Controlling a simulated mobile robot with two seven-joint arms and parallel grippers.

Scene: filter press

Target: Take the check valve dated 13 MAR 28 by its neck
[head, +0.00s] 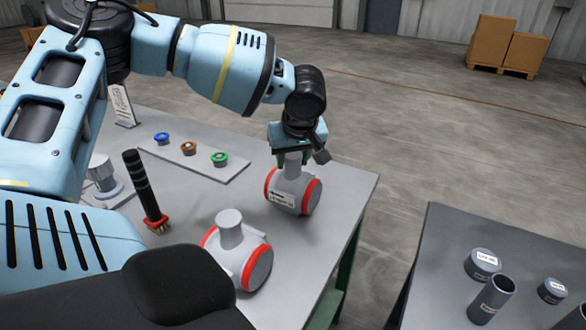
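A white check valve (291,192) with red end rings stands near the table's right edge, neck up. It has a label with an arrow on its side, but I cannot read a date on it. My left gripper (294,158) is above it, pointing down, with its fingers at the top of the neck. I cannot tell whether they grip it. A second white valve with red rings (232,248) stands nearer to me, with its neck free and no readable date in view. My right gripper is not in view.
The grey table (337,193) also holds a black-handled brush (146,190), a tray (186,164) with blue, brown and green rings, and a white fitting (103,177). A dark table (450,235) at right, across a gap, carries cylinders and labelled round pieces.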

